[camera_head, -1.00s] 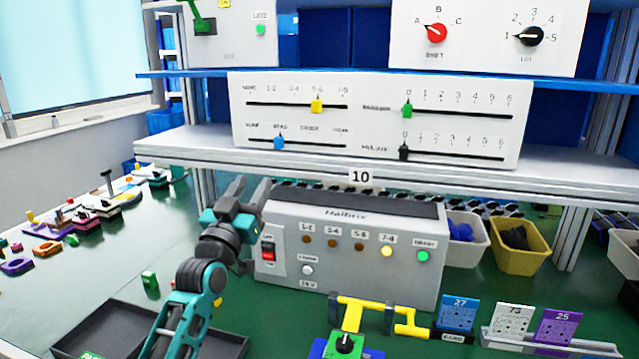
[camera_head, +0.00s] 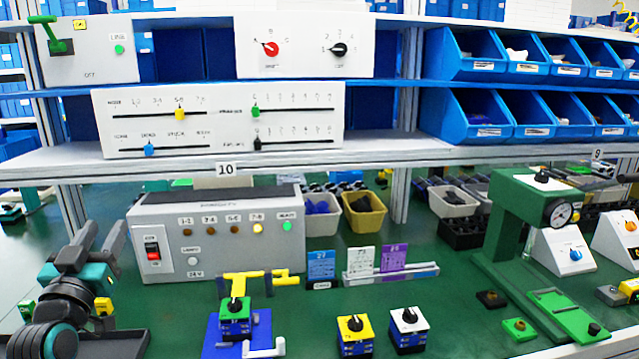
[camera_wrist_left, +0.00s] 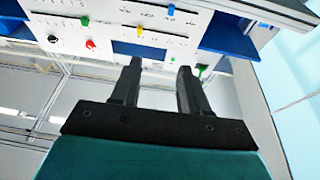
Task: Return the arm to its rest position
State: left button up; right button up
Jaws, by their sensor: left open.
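My left gripper (camera_head: 97,238) is at the lower left of the head view, fingers pointing up, in front of the left end of the grey Railbox panel (camera_head: 215,262). Its two dark fingers are apart with nothing between them. The left wrist view also shows the open fingers (camera_wrist_left: 157,85), with the slider panel and knob panel beyond, seen upside down. The shelf knob panel has a red knob (camera_head: 270,49) and a black knob (camera_head: 338,49). My right gripper is not in view.
A green-topped rotary switch (camera_head: 235,318) stands in a blue fixture with a yellow clamp. Yellow (camera_head: 354,335) and white (camera_head: 408,330) switch blocks stand to its right. A green press (camera_head: 520,215) with a gauge is at the right. A dark tray (camera_head: 120,343) lies beside my left arm.

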pick_arm(q)
jog(key=s+d+f+m+g+h, duration=0.2)
jog(key=s+d+f+g, duration=0.2)
jog(key=d+f, duration=0.4)
jog(key=s+d+f+m+g+h, duration=0.25)
jog(key=s+d+f+g, duration=0.2)
jog(key=f, duration=0.55)
jog(key=s+d+f+g, duration=0.4)
jog(key=s, duration=0.6)
jog(key=s+d+f+g, duration=0.3)
jog(key=s+f+g, duration=0.2)
jog(key=s, duration=0.5)
jog(key=w+d+f+t+h, duration=0.1)
jog(key=w+d+f+t, duration=0.2)
jog(key=w+f+t, duration=0.4)
jog(key=shift+w+f+h, duration=0.35)
jog(key=shift+f, duration=0.35)
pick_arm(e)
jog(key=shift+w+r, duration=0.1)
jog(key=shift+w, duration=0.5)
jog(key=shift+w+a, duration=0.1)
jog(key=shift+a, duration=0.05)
